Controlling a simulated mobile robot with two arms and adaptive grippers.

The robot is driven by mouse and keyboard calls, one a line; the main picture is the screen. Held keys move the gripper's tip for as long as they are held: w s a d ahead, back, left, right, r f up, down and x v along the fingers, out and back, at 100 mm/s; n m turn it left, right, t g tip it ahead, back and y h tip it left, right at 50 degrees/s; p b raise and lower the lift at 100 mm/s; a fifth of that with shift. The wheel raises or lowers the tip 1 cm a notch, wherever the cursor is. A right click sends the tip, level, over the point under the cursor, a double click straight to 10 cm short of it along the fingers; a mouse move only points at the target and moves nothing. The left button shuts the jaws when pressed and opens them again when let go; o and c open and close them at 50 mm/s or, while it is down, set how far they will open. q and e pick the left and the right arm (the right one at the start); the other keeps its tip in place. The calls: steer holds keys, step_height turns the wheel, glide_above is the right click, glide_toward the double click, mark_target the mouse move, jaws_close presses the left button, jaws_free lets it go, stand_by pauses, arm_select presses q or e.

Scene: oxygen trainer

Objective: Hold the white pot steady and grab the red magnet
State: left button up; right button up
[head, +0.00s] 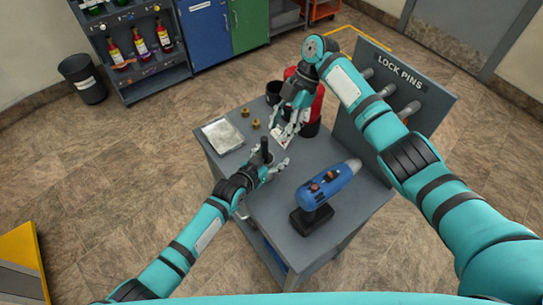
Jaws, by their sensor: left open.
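I cannot make out a white pot or a red magnet clearly. A small white item with red on it (279,138) shows on the grey cart top, partly hidden by my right gripper. My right gripper (289,133) is just over it, fingers pointing down; whether it grips anything is unclear. My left gripper (276,168) is open, low over the middle of the cart, nearer than the right one. A dark upright shape (265,150) stands by the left gripper. A red cylinder (316,108) stands behind my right gripper, partly covered by it.
A blue power drill (329,187) stands at the cart's near right. A silver flat pad (222,135), brass fittings (245,112) and a black cup (273,91) sit at the far left. The LOCK PINS panel (425,95) rises along the right edge. The near left cart top is clear.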

arm_select(q)
jaws_close()
stand_by(0.5)
stand_by(1.1)
